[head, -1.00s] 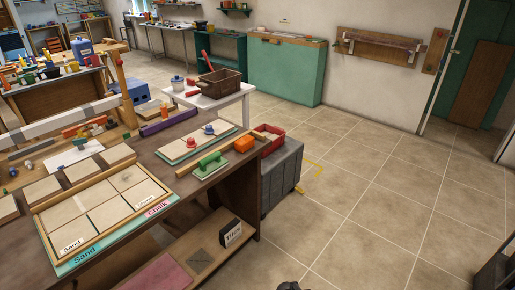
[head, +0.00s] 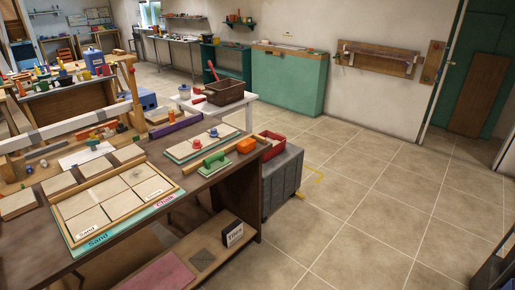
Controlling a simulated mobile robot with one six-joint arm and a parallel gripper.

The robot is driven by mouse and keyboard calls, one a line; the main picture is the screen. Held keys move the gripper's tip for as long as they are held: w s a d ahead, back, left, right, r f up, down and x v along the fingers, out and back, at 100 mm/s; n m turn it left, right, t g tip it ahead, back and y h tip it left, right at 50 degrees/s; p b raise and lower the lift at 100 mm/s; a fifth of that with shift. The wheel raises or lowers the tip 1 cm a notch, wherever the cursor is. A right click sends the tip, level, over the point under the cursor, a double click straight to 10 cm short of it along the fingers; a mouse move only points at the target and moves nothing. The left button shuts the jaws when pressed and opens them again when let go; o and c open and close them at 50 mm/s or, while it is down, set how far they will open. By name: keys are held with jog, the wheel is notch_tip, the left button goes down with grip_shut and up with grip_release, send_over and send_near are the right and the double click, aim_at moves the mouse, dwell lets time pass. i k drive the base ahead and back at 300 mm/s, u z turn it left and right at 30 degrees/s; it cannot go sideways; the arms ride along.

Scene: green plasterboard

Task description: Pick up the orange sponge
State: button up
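The orange sponge (head: 246,146) is a small orange block on the dark workbench (head: 180,205), near its far right corner. It lies just right of a green-handled float (head: 214,163), close to the bench's right edge. A board with a red and a blue knob (head: 205,141) lies behind and left of it. Nothing covers the sponge from this side. My gripper is not in the head view.
A grey bin (head: 283,181) with a red tray (head: 270,145) on top stands against the bench's right end. A white table with a brown crate (head: 223,92) stands behind. The tiled floor (head: 365,210) to the right is clear.

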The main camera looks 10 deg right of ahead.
aim_at(246, 146)
jog(key=u, duration=0.15)
jog(key=i, duration=0.95)
jog(key=z, duration=0.1)
